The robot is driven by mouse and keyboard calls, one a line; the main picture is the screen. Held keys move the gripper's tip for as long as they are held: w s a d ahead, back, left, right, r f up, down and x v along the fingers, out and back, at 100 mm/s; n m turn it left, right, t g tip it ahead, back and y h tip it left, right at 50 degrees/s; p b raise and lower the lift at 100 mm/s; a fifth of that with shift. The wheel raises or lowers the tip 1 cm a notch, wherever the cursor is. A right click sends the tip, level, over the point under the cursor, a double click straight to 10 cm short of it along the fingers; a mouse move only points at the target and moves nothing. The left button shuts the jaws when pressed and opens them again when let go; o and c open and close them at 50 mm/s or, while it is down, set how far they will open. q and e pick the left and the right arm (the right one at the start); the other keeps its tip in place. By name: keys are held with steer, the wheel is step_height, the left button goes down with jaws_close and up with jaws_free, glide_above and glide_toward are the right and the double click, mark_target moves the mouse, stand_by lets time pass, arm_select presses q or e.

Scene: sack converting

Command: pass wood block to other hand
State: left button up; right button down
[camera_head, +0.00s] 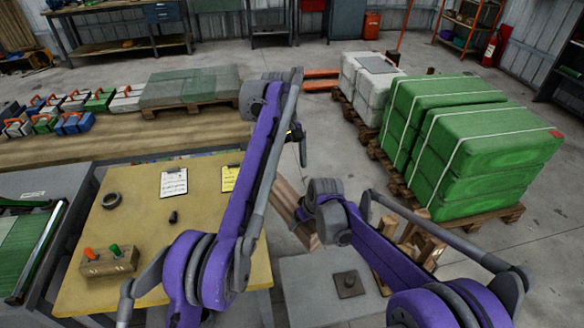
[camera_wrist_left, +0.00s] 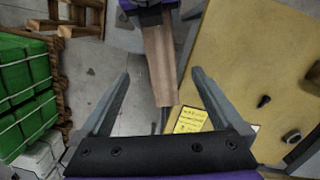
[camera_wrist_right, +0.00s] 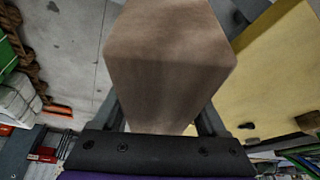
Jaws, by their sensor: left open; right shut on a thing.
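The wood block (camera_head: 288,197) is a long brown bar, tilted in the head view and partly hidden by my arms. My right gripper (camera_head: 304,214) is shut on it. The block (camera_wrist_right: 170,60) fills the middle of the right wrist view, between the right fingers. My left gripper (camera_head: 299,146) is open and partly hidden behind its own arm. In the left wrist view the block's free end (camera_wrist_left: 163,90) lies between the open left fingers (camera_wrist_left: 161,73), with a gap on each side. I cannot tell whether it is at the fingers' depth.
A yellow-topped table (camera_head: 133,235) stands at the left, with a clipboard (camera_head: 174,183), a yellow sheet (camera_head: 230,178), a black ring (camera_head: 111,200) and a wooden control box (camera_head: 109,262). Green wrapped stacks (camera_head: 484,150) stand on pallets at the right. Grey floor (camera_head: 330,150) is clear between.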

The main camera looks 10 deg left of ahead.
mark_target(295, 200)
arm_select(q)
steer(key=shift+n+g, duration=0.3)
steer(key=f, duration=0.4)
steer(key=d+f, duration=0.1)
steer(key=f, duration=0.4)
steer(key=d+f, duration=0.1)
steer(key=f, duration=0.3)
steer(key=shift+s+f, duration=0.3)
steer(key=shift+s, duration=0.1)
